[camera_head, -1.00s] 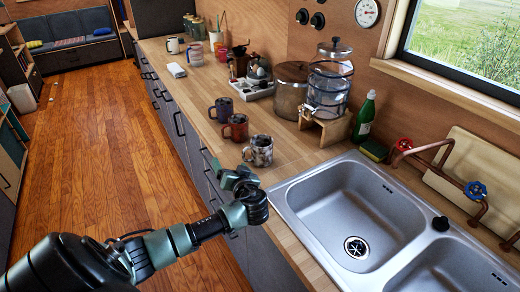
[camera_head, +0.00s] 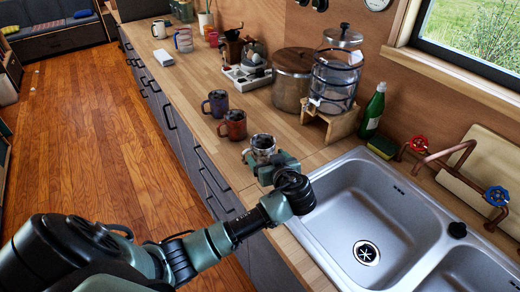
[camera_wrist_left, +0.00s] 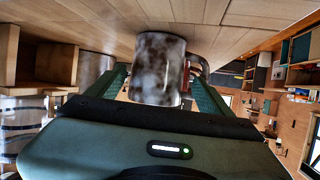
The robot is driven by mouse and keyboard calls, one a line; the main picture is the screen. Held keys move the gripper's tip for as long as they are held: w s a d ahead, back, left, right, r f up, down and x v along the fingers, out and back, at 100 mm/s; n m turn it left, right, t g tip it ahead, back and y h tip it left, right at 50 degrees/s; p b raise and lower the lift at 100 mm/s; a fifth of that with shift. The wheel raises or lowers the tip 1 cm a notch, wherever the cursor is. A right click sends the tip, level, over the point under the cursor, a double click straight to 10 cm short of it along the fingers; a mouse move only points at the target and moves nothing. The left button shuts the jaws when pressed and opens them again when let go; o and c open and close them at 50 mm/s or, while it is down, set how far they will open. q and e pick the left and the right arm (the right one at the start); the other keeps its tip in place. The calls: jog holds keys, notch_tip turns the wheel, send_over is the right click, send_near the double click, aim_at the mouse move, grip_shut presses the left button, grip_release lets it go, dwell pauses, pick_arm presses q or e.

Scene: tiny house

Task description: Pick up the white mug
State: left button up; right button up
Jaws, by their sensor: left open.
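A mottled white-and-grey mug (camera_head: 263,144) stands upright on the wooden counter, close to the sink's left corner. Its lower part is hidden behind my left gripper (camera_head: 262,162) in the head view. In the wrist view, which looks upside down, the mottled mug (camera_wrist_left: 159,65) lies between the two green fingers of my left gripper (camera_wrist_left: 157,80), with its handle on the right side. The fingers are open, one on each side; I cannot tell whether they touch it. A plain white mug (camera_head: 158,30) stands far back on the counter. My right gripper is not in view.
A red-brown mug (camera_head: 233,124) and a dark blue mug (camera_head: 217,102) stand just behind the mottled one. The steel sink (camera_head: 375,205) is to the right. A lidded pot (camera_head: 292,80) and a glass dispenser (camera_head: 335,78) stand behind. The counter (camera_head: 185,88) has some free room.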

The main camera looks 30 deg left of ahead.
aim_at(260, 148)
pick_arm(q)
jog(key=p+x, duration=0.1)
jog(key=x, duration=0.1)
jog(key=shift+w+a+r, duration=0.1)
jog(key=shift+w+a, duration=0.05)
jog(key=shift+w, duration=0.15)
jog(key=p+x, duration=0.1)
jog(key=x, duration=0.2)
jog(key=shift+f, duration=0.25)
jog(key=shift+a, duration=0.1)
jog(key=c, duration=1.5)
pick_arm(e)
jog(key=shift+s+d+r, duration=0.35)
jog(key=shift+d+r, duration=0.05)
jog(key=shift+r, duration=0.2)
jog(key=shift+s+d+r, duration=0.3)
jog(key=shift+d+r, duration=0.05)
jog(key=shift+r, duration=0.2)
